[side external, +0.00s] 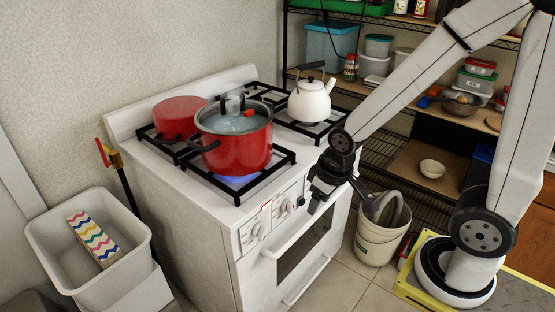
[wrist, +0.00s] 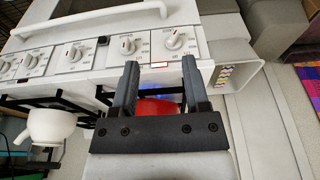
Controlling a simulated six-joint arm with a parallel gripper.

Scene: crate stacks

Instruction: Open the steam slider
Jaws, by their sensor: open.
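A red pot (side external: 247,150) with a glass lid (side external: 230,121) and dark handles stands on the front burner over a blue flame (side external: 238,182). Steam rises near the lid knob.
A second red pot (side external: 180,117) and a white kettle (side external: 309,101) stand on other burners. Knobs (wrist: 174,40) and an oven handle (side external: 292,236) line the stove front. A bucket (side external: 378,240) stands at right, and a grey bin (side external: 136,247) stands at left.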

